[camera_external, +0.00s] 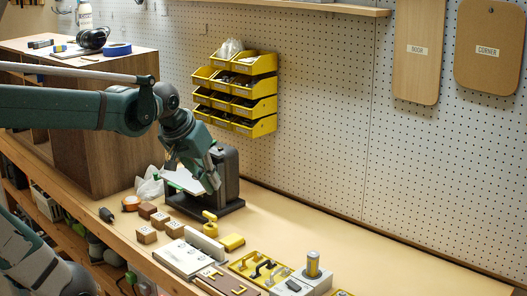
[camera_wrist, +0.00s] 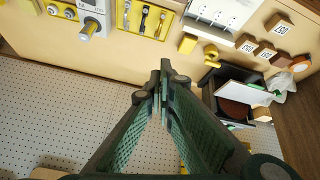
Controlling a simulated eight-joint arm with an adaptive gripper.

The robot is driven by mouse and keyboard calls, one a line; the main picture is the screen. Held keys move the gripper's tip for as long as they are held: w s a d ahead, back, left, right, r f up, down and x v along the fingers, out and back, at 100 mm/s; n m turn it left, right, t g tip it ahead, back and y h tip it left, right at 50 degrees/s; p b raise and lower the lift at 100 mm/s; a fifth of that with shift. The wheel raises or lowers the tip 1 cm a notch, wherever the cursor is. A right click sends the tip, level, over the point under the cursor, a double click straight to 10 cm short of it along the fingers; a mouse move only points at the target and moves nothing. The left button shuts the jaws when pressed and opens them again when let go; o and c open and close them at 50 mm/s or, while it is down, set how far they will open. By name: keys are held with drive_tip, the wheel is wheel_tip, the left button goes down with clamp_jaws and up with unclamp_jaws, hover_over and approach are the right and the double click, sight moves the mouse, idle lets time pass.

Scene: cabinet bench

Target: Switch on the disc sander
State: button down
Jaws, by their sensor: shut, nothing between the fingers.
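The disc sander (camera_external: 229,178) is a dark machine with a pale table, standing on the bench near the pegboard. In the wrist view the disc sander (camera_wrist: 213,88) is right of my fingers, with its brown disc (camera_wrist: 232,108) partly showing. I cannot make out its switch. My gripper (camera_external: 213,187) overlaps the sander in the external view and hides part of it. In the wrist view my gripper (camera_wrist: 163,76) has its fingertips together with nothing between them, apart from the sander in the picture. I cannot tell whether it touches the sander in the external view.
Wooden blocks (camera_external: 147,235) and a yellow block (camera_external: 232,242) lie in front of the sander. A yellow tray (camera_external: 244,264) and a grey box with a knob (camera_external: 308,276) stand at the front. Yellow bins (camera_external: 264,87) hang behind. The bench right of the sander (camera_external: 330,235) is clear.

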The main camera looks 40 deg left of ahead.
drive_tip(key=w+a+r+n+g+p, duration=0.1)
drive_tip(key=w+a+r+n+p, duration=0.4)
drive_tip(key=w+a, duration=0.4)
drive_tip(key=w+a+r+n+g+p, duration=0.1)
drive_tip(key=w+a+r+n+p, duration=0.2)
drive_tip(key=w+a+r, duration=0.45)
drive_tip(key=w+a+f+n+g+p, duration=0.1)
drive_tip(key=w+a+f+n+p, duration=0.1)
drive_tip(key=w+a, duration=0.5)
drive_tip(key=w+a+f+n+g+p, duration=0.1)
drive_tip(key=w+a+n+p, duration=0.3)
drive_tip(key=a, duration=1.2)
drive_tip(key=shift+w+f+n+g+p, duration=0.35)
drive_tip(key=shift+w+f+p, duration=0.4)
drive_tip(key=shift+w, duration=1.25)
drive_tip(key=f, duration=0.4)
drive_tip(key=w+f, duration=0.1)
drive_tip(key=f, duration=0.4)
drive_tip(key=w+f+p, duration=0.1)
drive_tip(key=f, duration=0.3)
drive_tip(key=shift+f, duration=0.3)
